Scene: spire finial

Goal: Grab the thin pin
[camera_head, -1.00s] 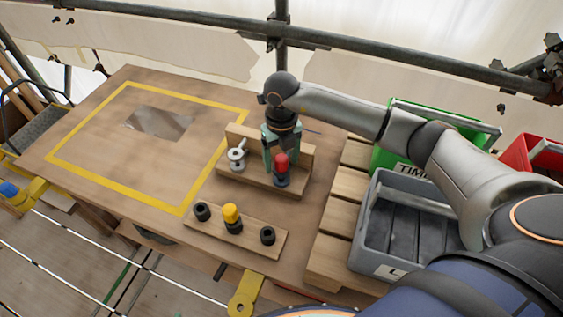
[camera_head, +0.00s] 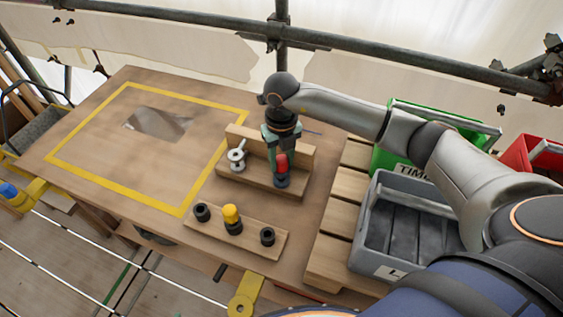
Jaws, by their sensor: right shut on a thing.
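A red-topped pin (camera_head: 281,161) stands in a black socket (camera_head: 282,182) on the right part of a wooden holder (camera_head: 262,186) with a low back board. My right gripper (camera_head: 281,152) reaches down over the holder and is shut on this red-topped pin. The pin's shaft is hidden, so its thickness cannot be seen. A silver metal piece (camera_head: 237,157) stands at the left of the same holder, apart from the gripper. My left gripper is not in view.
A wooden strip (camera_head: 250,240) in front carries black sockets, the middle one with a yellow top (camera_head: 231,213). A grey bin (camera_head: 365,237) and green bin (camera_head: 381,160) stand at right. The yellow-framed table area (camera_head: 90,150) is clear except for a grey patch.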

